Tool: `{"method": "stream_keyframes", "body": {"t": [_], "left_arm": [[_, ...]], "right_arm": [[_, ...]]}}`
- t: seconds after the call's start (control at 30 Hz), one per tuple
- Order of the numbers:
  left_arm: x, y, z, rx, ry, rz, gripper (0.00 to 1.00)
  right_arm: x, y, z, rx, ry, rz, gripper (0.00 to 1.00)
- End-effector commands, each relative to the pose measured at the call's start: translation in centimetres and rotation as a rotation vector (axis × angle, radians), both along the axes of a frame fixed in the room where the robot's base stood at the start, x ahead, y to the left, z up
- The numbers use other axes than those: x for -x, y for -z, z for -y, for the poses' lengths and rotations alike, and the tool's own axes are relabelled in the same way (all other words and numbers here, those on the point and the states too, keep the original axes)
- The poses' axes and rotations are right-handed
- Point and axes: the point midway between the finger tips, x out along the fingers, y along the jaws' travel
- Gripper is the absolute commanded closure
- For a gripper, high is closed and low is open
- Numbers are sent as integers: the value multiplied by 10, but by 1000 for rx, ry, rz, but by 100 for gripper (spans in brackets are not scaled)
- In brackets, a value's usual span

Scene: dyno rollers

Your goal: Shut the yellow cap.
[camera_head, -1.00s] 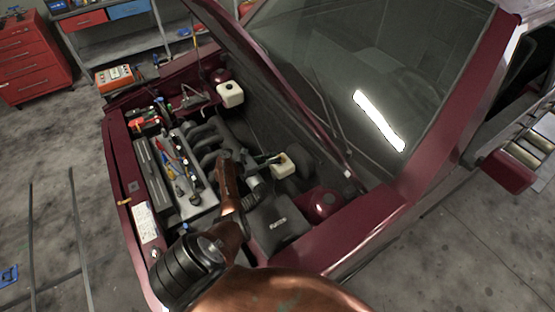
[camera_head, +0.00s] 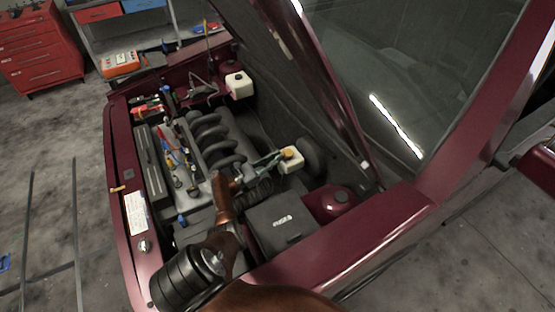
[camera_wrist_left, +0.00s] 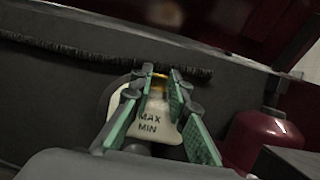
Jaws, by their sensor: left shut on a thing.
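The yellow cap (camera_head: 288,152) sits on top of a white reservoir (camera_head: 293,164) in the engine bay. In the left wrist view the cap (camera_wrist_left: 160,77) shows between the fingertips, partly hidden by them. The reservoir below (camera_wrist_left: 150,125) bears the words MAX and MIN. Whether the cap is fully seated is too small to tell. My right gripper is not in view.
The raised hood (camera_head: 320,90) slants beside the reservoir. A fuse box (camera_head: 281,221) and a dark red dome (camera_head: 336,201) lie nearer. The engine (camera_head: 205,145) and another white reservoir (camera_head: 239,86) stand farther left. A black hose (camera_wrist_left: 100,62) runs behind.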

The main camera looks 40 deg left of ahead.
Motion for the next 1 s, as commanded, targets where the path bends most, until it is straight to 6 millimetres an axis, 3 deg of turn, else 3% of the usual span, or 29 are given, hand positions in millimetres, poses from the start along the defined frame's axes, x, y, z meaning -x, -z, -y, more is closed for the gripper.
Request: {"method": "stream_keyframes", "body": {"t": [0.03,0.13,0.67,0.7,0.93,1.0], "left_arm": [[2,10,1,2,0,-13,100],[2,12,1,2,-1,-14,100],[2,12,2,4,1,-16,100],[2,12,2,4,1,-16,83],[2,10,1,3,2,-10,67],[2,9,1,2,2,-9,67]], "right_arm": [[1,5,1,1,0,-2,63],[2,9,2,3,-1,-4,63],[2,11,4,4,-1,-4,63],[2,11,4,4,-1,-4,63],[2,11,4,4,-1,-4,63],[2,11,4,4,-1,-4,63]]}}
